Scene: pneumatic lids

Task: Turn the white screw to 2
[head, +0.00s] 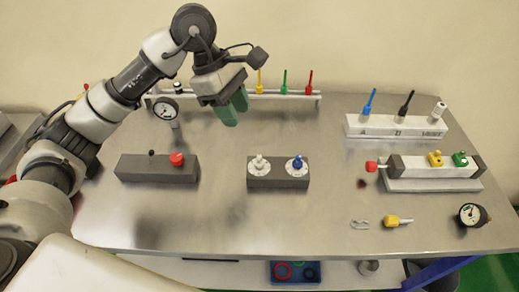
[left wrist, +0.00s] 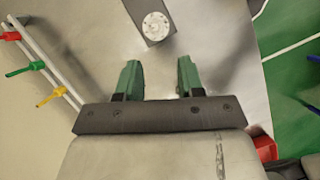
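The white screw (head: 258,163) stands on a round white dial at the left end of a dark grey block (head: 278,182) in the middle of the table. A blue screw (head: 297,162) stands on a like dial to its right. The white screw and its dial (left wrist: 157,26) also show at the top of the left wrist view; the dial's numbers are too small to read. My left gripper (head: 234,107) hangs above and behind the block, apart from it. In the left wrist view its green fingers (left wrist: 158,70) are spread with nothing between them. My right gripper is not seen.
A grey block with a red knob (head: 177,159) stands to the left. A valve block with yellow and green fittings (head: 440,172) stands to the right, a white tool holder (head: 390,129) behind it. A gauge (head: 166,109) and a rail (head: 270,95) stand at the back.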

